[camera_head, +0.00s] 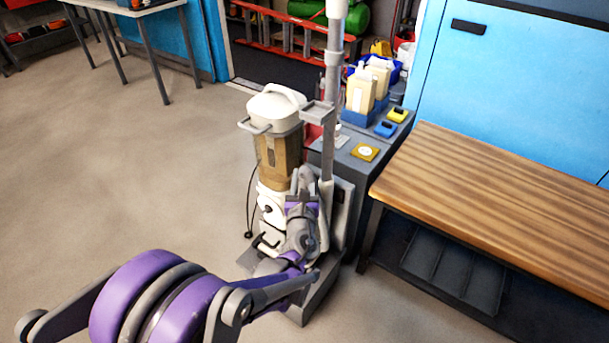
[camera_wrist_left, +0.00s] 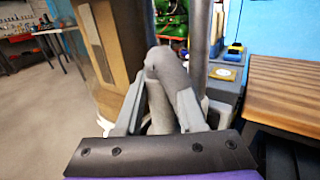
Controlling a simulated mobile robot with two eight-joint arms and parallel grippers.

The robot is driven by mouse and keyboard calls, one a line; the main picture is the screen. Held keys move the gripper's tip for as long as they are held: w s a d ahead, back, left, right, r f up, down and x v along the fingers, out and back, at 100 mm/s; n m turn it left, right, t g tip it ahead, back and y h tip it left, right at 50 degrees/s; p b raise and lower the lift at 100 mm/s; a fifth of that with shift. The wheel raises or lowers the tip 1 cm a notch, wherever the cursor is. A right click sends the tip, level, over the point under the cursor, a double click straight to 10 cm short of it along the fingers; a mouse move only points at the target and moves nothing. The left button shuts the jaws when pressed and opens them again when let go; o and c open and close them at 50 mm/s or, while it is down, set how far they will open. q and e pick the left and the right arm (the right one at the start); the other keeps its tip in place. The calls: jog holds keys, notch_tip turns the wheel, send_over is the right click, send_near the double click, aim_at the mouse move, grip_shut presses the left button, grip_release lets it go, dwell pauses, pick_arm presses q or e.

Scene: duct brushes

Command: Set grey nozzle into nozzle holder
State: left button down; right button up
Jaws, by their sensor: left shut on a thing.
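The grey nozzle (camera_wrist_left: 172,75) is between the fingers of my left gripper (camera_wrist_left: 160,97), which is shut on it. Its rounded end points away from the wrist, and the fingers hide its lower part. In the head view my left gripper (camera_head: 303,182) is in front of the white vacuum unit, low beside the upright grey pole. The nozzle is hard to tell from the fingers there. A small grey bracket (camera_head: 318,111) sticks out from the pole above the gripper; I cannot tell for sure whether it is the nozzle holder. My right gripper is not in view.
The vacuum unit (camera_head: 273,150) and grey pole (camera_head: 333,75) stand close to my left gripper. A grey cabinet (camera_head: 345,160) with blue bins is behind. A wooden bench (camera_head: 500,200) stands at right. The floor at left is clear.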

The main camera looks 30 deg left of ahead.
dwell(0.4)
pick_arm(q)
jog(key=shift+c, duration=2.2)
grip_release()
jog(key=shift+s, duration=0.1)
jog(key=v, duration=1)
jog(key=r+p, duration=0.4)
jog(key=r, duration=0.1)
jog(key=shift+s+d+p, duration=0.15)
jog(key=shift+s+p, duration=0.15)
